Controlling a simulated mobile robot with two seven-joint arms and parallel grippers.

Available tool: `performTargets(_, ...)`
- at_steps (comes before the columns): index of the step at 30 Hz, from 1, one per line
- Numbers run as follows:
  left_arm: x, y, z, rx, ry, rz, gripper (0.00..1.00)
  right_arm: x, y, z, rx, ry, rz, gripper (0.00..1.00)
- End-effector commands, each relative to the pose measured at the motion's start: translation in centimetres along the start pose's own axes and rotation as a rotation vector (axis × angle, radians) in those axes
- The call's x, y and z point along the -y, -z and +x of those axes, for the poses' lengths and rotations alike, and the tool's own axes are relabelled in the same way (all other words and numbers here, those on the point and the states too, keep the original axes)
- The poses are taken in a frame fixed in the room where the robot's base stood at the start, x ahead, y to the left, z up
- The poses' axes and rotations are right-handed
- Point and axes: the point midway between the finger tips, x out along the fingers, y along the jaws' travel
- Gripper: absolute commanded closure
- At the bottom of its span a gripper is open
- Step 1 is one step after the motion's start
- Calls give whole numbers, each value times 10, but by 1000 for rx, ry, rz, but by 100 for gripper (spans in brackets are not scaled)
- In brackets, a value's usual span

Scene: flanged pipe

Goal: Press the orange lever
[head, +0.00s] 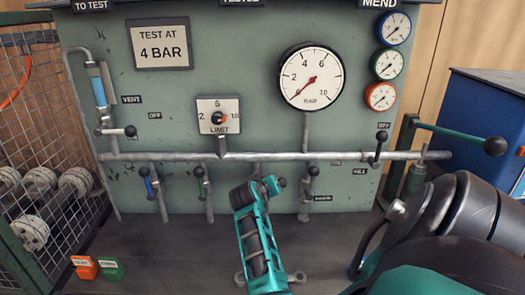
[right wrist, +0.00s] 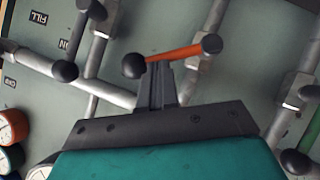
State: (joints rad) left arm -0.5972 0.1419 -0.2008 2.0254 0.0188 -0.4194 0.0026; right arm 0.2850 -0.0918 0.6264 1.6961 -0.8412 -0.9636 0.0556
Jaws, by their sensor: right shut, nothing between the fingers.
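The orange lever (right wrist: 176,53) is in the middle of the right wrist view. It has a black knob (right wrist: 133,65) at its left end and a grey rounded end at the right. My right gripper (right wrist: 163,68) is shut and empty, with its fingertips right at the orange handle; I cannot tell whether they touch. In the head view my right gripper (head: 258,190) is low on the panel, between the green lever (head: 200,179) and a black-knobbed lever (head: 312,175), and hides the orange handle. My left gripper is not in view.
A horizontal pipe (head: 240,156) crosses the panel. A blue lever (head: 150,186) is at the left. A large gauge (head: 311,77) reads low. A teal-handled lever (head: 455,135) sticks out at the right.

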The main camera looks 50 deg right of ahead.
Motion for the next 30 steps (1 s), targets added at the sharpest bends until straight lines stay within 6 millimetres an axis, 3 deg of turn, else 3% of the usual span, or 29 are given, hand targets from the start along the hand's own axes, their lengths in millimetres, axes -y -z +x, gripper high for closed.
performTargets(4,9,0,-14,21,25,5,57,-8,-3,2,0,75,115,100)
performTargets(16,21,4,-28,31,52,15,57,-10,-22,15,-1,243,365,100)
performTargets(30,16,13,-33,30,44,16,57,-8,-30,21,-1,241,358,100)
